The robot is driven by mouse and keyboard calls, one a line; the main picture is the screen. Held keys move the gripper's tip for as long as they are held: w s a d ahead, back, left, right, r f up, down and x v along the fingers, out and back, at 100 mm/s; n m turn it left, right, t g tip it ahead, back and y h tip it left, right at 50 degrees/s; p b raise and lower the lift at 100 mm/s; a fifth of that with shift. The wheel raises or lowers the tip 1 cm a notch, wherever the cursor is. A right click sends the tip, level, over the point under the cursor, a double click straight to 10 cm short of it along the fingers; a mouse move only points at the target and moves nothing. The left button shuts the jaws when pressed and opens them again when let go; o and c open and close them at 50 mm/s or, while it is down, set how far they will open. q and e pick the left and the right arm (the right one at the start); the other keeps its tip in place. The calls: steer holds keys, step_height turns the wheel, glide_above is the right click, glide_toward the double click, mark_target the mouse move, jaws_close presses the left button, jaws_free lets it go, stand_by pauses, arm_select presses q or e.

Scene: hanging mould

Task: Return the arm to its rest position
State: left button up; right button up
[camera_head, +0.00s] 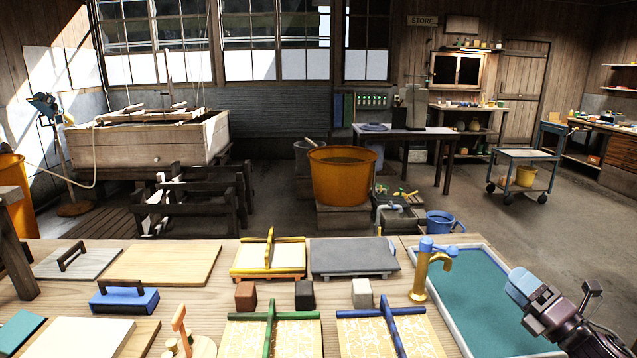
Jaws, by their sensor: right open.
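My right gripper (521,286) is at the lower right, with its arm coming in from the right edge. It is open, with light-blue finger pads, and I see nothing held between them. In the picture it overlaps the right rim of a teal-filled tray (480,301); I cannot tell its height above it. My left gripper is not in view. A mould with a green handle (271,335) and one with a blue handle (392,335) lie at the table's front. A yellow-framed mould (269,261) lies behind them.
A brass tap with a blue handle (426,270) stands at the tray's left edge. Red-brown, dark and white blocks (362,293) sit mid-table. A blue-based handled block (124,298) is at left. Open floor (535,232) lies behind the tray, before a wheeled cart (525,158).

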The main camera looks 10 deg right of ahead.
steer(key=s+a+f+m+g+h, duration=0.3)
steer(key=s+f+m+h, duration=0.2)
steer(key=s+f+m, duration=0.3)
steer(key=s+a+f+m+g+h, duration=0.2)
steer(key=s+f+m+g+h, duration=0.3)
steer(key=f+m, duration=0.5)
steer(key=s+a+f+m+g, duration=0.1)
steer(key=s+a+m+g, duration=0.25)
steer(key=s, duration=0.35)
steer(key=s+a+f+m+g+y, duration=0.1)
steer(key=s+a+m+g, duration=0.25)
steer(key=s, duration=0.45)
steer(key=s+a+f+m+g, duration=0.2)
steer(key=s+a+m, duration=0.2)
steer(key=s, duration=0.3)
steer(key=w+f+t+y, duration=0.1)
steer(key=w+f+t, duration=0.5)
steer(key=w+t, duration=0.2)
steer(key=shift+a+f+n, duration=0.2)
steer(key=shift+f+n, duration=0.2)
